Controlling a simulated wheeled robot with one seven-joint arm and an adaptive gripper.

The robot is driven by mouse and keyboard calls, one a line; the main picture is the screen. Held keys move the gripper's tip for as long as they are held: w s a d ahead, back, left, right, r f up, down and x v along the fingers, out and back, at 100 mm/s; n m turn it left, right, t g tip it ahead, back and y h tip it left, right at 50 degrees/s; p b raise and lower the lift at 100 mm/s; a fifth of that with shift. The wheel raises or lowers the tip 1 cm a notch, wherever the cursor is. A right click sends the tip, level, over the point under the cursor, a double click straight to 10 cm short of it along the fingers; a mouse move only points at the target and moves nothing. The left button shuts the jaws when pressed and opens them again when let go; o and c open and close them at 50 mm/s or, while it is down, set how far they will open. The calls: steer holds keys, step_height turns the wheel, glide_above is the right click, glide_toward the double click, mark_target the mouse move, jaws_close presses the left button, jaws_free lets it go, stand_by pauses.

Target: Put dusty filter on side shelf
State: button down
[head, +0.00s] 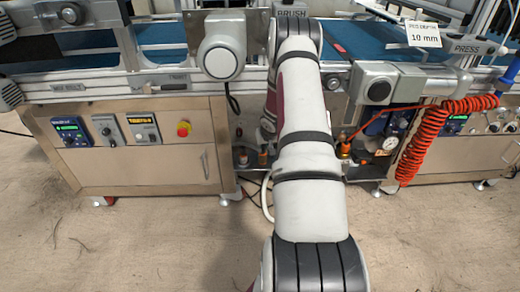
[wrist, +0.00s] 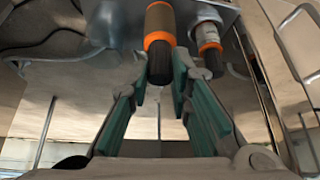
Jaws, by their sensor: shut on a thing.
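The dusty filter (wrist: 160,22) is a brownish cylinder with an orange band and a dark lower end. In the wrist view it hangs at top centre, under a grey metal block. My gripper (wrist: 162,72) has its two green-padded fingers on either side of the dark lower end, shut on it. The filter still sits up against the block. In the head view my arm hides most of the gripper. I cannot make out the side shelf for certain.
A second, paler filter with an orange band (wrist: 208,40) hangs close to the right of the held one. A coiled red hose (head: 428,130) hangs right of my arm. A cabinet (head: 140,165) with a red button stands left. The floor in front is clear.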

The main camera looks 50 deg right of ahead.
steer(key=w+f, duration=0.1)
steer(key=w+d+f+b, duration=0.2)
steer(key=shift+w+f, duration=0.3)
steer(key=shift+f, duration=0.1)
steer(key=shift+f, duration=0.1)
steer(key=c, duration=1.5)
jaws_free()
steer(key=shift+b, duration=0.3)
steer(key=shift+o, duration=0.2)
